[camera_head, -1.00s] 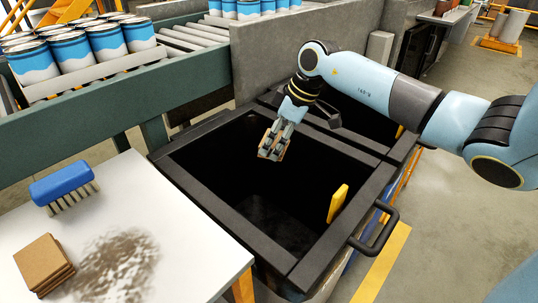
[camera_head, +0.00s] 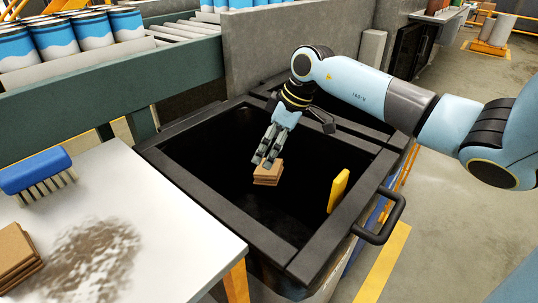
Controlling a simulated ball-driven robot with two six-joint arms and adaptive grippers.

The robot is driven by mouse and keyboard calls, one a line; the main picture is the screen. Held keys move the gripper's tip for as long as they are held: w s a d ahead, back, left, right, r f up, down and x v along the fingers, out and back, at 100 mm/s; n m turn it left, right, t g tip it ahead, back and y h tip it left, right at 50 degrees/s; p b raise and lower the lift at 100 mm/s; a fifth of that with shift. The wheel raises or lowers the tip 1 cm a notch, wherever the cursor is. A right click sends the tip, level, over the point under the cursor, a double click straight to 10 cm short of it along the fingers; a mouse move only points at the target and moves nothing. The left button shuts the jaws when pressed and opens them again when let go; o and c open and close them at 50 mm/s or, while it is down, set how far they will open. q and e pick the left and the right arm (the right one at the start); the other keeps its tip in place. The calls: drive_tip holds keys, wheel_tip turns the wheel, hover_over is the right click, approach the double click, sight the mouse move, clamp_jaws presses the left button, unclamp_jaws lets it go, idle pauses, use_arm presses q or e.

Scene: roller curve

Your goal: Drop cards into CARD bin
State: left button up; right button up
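A small stack of brown cards (camera_head: 267,175) is at the fingertips of my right gripper (camera_head: 263,162), over the dark opening of the black-rimmed bin (camera_head: 208,205). The cards are slightly fanned and sit just below the fingertips. I cannot tell whether the fingers still grip them or have let go. Another stack of brown cards (camera_head: 16,250) lies on the white table at the left edge, partly cut off. The bin's inside is too dark to see its contents. No CARD label is readable. My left gripper is not in view.
A blue brush (camera_head: 36,172) and a dark smudge (camera_head: 90,260) are on the white table (camera_head: 130,180). A yellow piece (camera_head: 338,190) is at the bin's right inner side, near a black handle (camera_head: 382,225). A second bin opening (camera_head: 345,133) lies behind. Cans stand on the conveyor.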

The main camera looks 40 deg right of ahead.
drive_tip(key=v, duration=1.2)
drive_tip(key=shift+d, duration=0.1)
idle(0.4)
